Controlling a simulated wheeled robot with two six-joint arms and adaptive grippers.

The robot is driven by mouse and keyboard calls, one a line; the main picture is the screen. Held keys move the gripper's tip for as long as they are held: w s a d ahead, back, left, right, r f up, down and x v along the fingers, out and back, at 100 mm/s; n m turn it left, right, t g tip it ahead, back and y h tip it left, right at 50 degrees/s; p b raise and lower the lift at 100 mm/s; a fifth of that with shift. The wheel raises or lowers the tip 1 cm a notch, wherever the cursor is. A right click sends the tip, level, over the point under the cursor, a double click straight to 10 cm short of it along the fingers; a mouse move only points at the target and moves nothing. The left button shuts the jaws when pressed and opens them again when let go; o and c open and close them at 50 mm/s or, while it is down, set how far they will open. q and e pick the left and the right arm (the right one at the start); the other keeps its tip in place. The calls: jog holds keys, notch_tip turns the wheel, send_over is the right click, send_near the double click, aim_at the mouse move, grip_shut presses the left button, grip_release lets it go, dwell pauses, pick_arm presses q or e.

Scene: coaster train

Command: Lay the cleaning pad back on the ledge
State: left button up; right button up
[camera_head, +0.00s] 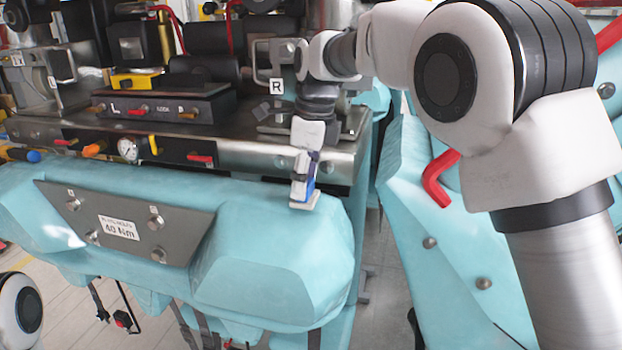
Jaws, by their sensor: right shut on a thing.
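The cleaning pad (303,192), a small blue and white block, hangs upright below my right gripper (307,160). The gripper is shut on it and points down. The pad is in front of the steel ledge (235,152), near its right end, and over the teal front body of the train car. I cannot tell whether the pad's white lower end touches the teal surface. My left gripper is out of view; only a piece of my left arm shows at the lower left corner.
A black panel with small levers (165,108) stands on the ledge, and a gauge (128,149) sits on its front. An "R" plate (277,87) is left of my right arm. A red bar (436,180) is at right.

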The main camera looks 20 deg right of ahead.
jog(key=o, duration=1.5)
jog(key=shift+w+a+f, duration=0.25)
jog(key=shift+w+a, duration=0.05)
jog(key=shift+w, duration=0.2)
jog(key=shift+w+a+f, duration=0.25)
jog(key=shift+w+a, duration=0.05)
jog(key=shift+w, duration=0.15)
jog(key=shift+o, duration=0.2)
jog(key=shift+a, duration=0.2)
jog(key=shift+s+d+r, duration=0.25)
jog(key=shift+s+r, duration=0.05)
jog(key=shift+s, duration=0.15)
jog(key=shift+s+d+r, duration=0.1)
jog(key=shift+d+r, duration=0.1)
jog(key=shift+r, duration=0.1)
jog(key=r, duration=0.1)
jog(key=r+b, duration=0.1)
jog(key=r, duration=0.3)
jog(key=shift+w+d+r, duration=0.1)
jog(key=shift+w+d, duration=0.1)
jog(key=shift+d, duration=0.05)
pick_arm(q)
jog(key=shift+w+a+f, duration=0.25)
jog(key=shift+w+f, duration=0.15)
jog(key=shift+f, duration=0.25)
pick_arm(e)
notch_tip(320, 180, up, 6)
jog(key=shift+s+d, duration=0.4)
